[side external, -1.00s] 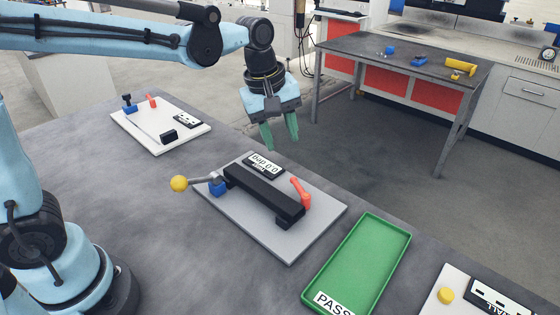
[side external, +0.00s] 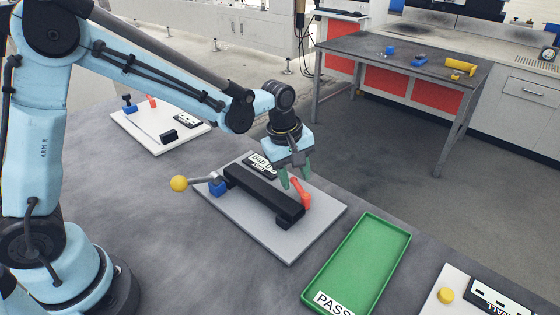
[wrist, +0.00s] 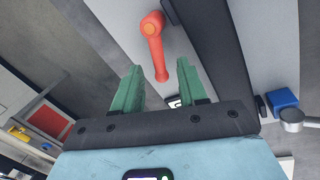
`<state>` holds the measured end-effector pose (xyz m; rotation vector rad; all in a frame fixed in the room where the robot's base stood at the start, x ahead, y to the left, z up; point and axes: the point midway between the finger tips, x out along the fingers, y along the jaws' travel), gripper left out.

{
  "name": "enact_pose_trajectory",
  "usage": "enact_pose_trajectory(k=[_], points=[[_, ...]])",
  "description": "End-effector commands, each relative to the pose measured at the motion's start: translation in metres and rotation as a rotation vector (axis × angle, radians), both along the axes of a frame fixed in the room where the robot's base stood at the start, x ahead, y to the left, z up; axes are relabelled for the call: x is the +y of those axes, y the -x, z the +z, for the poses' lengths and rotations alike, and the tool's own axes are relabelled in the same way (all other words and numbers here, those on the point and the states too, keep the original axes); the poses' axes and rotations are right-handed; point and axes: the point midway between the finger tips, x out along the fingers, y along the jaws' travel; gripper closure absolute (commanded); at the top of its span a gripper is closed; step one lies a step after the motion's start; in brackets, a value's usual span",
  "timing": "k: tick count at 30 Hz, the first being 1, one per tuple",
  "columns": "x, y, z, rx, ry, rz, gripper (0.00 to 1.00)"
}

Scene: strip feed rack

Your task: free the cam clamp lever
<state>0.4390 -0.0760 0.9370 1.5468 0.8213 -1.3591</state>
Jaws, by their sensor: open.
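The cam clamp lever is a red-orange lever (side external: 301,194) at the right end of the black bar (side external: 263,194) on the grey fixture plate (side external: 325,220). In the wrist view the lever (wrist: 153,45) has a round pivot head at the top and a handle pointing down toward my jaws. My gripper (side external: 294,184) is open, with green fingers, just above and behind the bar near the lever. In the wrist view my gripper (wrist: 160,80) has the handle's tip between its fingertips in the picture; contact cannot be told.
A blue block with a yellow-knobbed rod (side external: 179,183) is at the bar's left end. A labelled display (side external: 262,165) sits behind the bar. A green tray (side external: 398,235) lies to the right. A white plate (side external: 142,134) with another red lever lies at the back left.

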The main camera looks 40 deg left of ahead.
Motion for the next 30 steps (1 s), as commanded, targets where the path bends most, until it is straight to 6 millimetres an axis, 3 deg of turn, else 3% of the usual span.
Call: enact_pose_trajectory(k=[6, 14, 22, 30], points=[[-0.001, -0.0017, -0.011, 0.0, 0.0, 0.0, 0.58], [-0.001, -0.0018, -0.0116, 0.0, 0.0, 0.0, 0.58], [-0.0009, -0.0018, -0.0113, 0.0, 0.0, 0.0, 0.99], [-0.0009, -0.0023, -0.0112, 0.0, 0.0, -0.008, 1.0]])
